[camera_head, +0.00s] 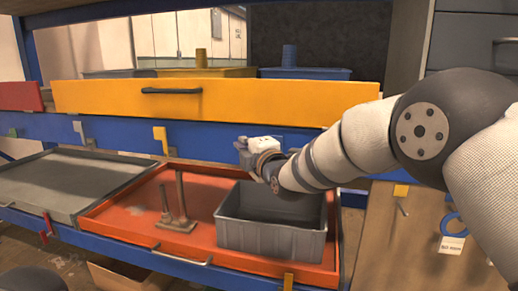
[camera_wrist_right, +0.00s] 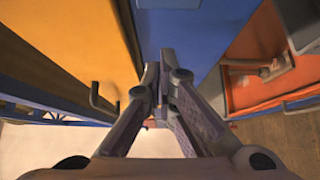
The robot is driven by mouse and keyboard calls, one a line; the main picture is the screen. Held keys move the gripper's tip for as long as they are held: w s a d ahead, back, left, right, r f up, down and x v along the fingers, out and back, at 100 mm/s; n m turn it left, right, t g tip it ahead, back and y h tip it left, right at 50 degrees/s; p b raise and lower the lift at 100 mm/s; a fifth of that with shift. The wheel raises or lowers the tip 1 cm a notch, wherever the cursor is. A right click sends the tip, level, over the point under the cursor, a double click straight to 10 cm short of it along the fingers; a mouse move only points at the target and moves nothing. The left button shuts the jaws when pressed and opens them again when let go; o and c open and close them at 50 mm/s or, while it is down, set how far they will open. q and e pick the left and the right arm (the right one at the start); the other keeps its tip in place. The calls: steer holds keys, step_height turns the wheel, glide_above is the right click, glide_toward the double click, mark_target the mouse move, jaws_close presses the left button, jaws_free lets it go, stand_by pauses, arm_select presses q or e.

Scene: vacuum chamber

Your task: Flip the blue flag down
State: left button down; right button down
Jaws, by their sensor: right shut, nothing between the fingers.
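My right gripper (camera_head: 243,150) is in front of the blue beam (camera_head: 207,137) below the yellow drawer, above the red tray. In the right wrist view its fingers (camera_wrist_right: 166,58) are shut, with nothing between them, and point at the blue surface (camera_wrist_right: 180,25). I cannot make out a separate blue flag; it may blend with the beam or be hidden by my right gripper and arm. A yellow flag (camera_head: 160,139) and a pale flag (camera_head: 80,132) stick out from the beam to the left. My left gripper is not in view.
The yellow drawer (camera_head: 220,98) with its dark handle is just above my right gripper. Below are the red tray (camera_head: 120,220), holding a grey bin (camera_head: 270,240) and a metal stand (camera_head: 180,205), and a grey tray (camera_head: 60,185). A blue ring (camera_head: 453,224) hangs at right.

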arm_select(q)
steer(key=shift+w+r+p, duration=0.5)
steer(key=shift+p, duration=0.15)
arm_select(e)
steer(key=d, duration=0.3)
steer(key=shift+s+d, duration=0.2)
